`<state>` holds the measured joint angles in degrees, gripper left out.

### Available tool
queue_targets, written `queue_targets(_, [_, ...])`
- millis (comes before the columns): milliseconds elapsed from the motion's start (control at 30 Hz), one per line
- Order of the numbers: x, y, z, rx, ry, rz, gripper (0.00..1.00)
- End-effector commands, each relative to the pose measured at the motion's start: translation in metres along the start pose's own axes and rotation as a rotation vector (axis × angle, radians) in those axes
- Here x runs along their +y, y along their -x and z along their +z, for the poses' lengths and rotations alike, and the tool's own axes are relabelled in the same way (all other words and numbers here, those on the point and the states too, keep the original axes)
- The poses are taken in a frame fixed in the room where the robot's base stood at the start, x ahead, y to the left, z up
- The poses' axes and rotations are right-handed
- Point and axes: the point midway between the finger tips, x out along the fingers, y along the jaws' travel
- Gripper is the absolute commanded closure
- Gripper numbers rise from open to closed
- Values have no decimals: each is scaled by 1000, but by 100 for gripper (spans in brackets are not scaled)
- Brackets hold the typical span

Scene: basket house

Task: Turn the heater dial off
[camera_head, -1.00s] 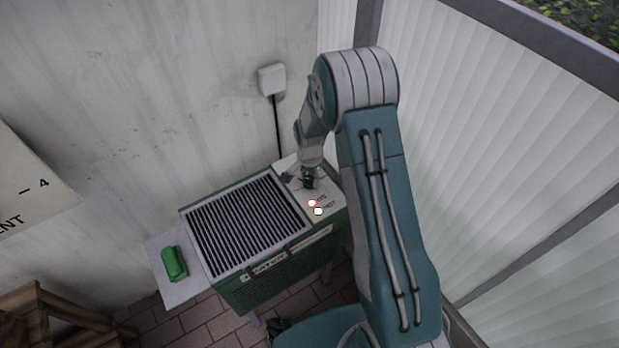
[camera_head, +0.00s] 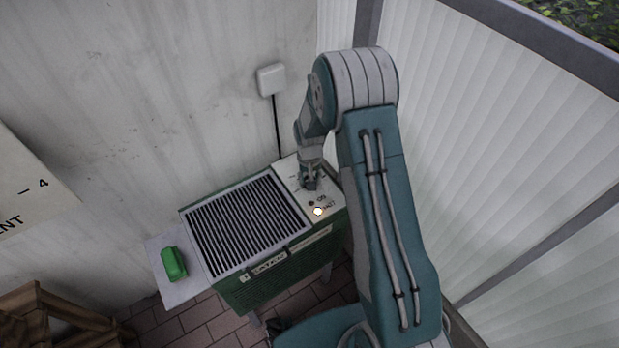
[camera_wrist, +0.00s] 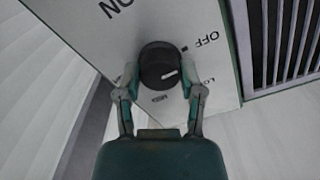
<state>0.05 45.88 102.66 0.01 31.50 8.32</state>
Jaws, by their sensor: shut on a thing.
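The green heater (camera_head: 262,283) with a slatted grille top stands against the wall in the head view. Its black round dial (camera_wrist: 158,60) shows in the wrist view on the white control panel (camera_wrist: 185,22). The dial's white pointer mark points to the right, between the OFF label and the label that begins "LO". My gripper (camera_wrist: 160,80) is shut on the dial, one finger on each side. In the head view my gripper (camera_head: 310,185) is over the panel and hides the dial.
A dark indicator light (camera_head: 311,203) and a lit pale one (camera_head: 318,211) sit on the panel near my gripper. A green object (camera_head: 173,263) lies on the heater's side shelf (camera_head: 160,246). A white wall box (camera_head: 271,79) with a black cable is behind. A ribbed wall is right.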

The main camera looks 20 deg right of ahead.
Motion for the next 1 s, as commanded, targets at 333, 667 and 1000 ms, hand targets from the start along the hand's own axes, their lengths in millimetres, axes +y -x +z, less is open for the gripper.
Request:
queue_targets(333, [-1,0,-2,6,81,-1,97])
queue_targets(667, [-1,0,-2,5,85,0,97])
queue_targets(1000, [0,1,0,3,84,0,15])
